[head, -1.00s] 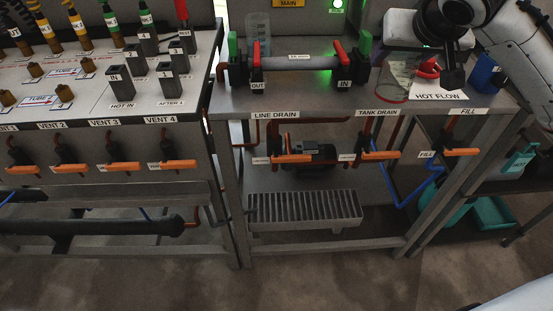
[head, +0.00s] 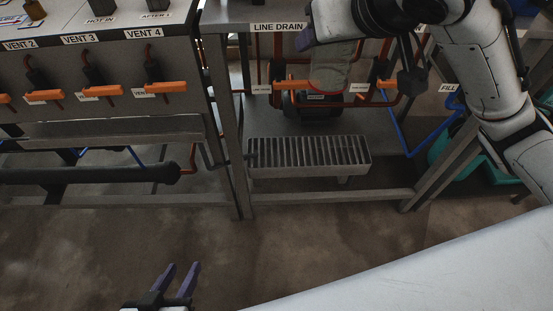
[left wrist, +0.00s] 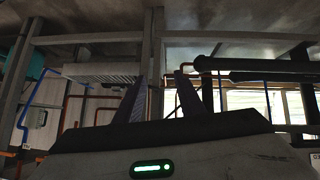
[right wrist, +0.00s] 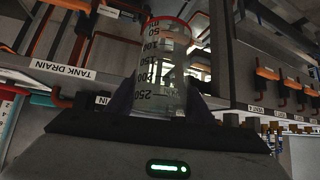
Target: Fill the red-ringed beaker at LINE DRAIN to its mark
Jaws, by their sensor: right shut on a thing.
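The clear red-ringed beaker (head: 328,68) is in my right gripper (head: 312,28), in front of the bench and right of the LINE DRAIN label (head: 278,27). Its red ring is at its lower end in the head view. In the right wrist view the fingers (right wrist: 160,103) grip the beaker (right wrist: 162,60), whose printed scale shows. I cannot make out liquid in it. The orange LINE DRAIN handle (head: 292,86) is just left of the beaker. My left gripper (head: 182,268) is open and empty, low in the head view; its fingers (left wrist: 160,92) are apart.
A slatted drip grate (head: 308,152) sits low under the bench, below the beaker. A dark pump (head: 300,108) is behind it. The vent bench (head: 110,85) with orange handles is at left. Bench legs (head: 232,120) stand between. The floor in front is clear.

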